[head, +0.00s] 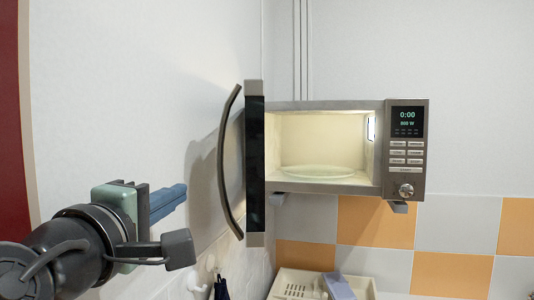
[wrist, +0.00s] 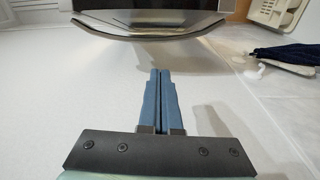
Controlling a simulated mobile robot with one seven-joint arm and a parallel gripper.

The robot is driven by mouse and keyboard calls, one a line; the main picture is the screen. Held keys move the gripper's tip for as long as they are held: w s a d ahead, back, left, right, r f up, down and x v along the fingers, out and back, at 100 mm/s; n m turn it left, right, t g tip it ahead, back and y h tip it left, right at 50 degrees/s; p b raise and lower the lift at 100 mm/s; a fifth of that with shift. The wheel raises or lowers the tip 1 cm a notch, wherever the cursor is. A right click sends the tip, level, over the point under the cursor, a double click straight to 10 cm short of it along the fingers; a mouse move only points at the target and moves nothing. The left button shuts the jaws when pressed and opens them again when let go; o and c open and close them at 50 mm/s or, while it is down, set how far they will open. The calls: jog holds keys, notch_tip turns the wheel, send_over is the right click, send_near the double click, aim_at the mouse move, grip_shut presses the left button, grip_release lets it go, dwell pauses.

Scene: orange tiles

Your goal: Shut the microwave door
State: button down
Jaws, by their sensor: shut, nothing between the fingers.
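The microwave (head: 345,105) is mounted on the wall, with its lit inside and a glass plate (head: 318,172) showing. Its door (head: 255,165) stands wide open on the left, seen nearly edge-on, with a curved handle (head: 226,165) on its left side. My gripper (head: 184,196) is left of the handle and apart from it, near the left wall. In the wrist view the blue fingers (wrist: 161,73) are together and empty, pointing at the handle (wrist: 150,37), with a gap between them. The far side of the door's outer face is mostly hidden.
A white wall (head: 130,100) runs close along the left. Below the microwave are orange and white tiles (head: 375,222) and a cream dish rack (head: 290,283). A dark cloth (head: 221,288) hangs from a hook at the lower left. The space between gripper and handle is clear.

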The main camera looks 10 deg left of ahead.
jog(key=w+p, duration=0.4)
jog(key=w, duration=0.6)
jog(key=shift+a+n+h+p, duration=0.3)
jog(key=shift+a+n, duration=0.05)
jog(key=shift+n, duration=0.05)
jog(key=shift+w+d, duration=0.1)
jog(key=shift+d, duration=0.1)
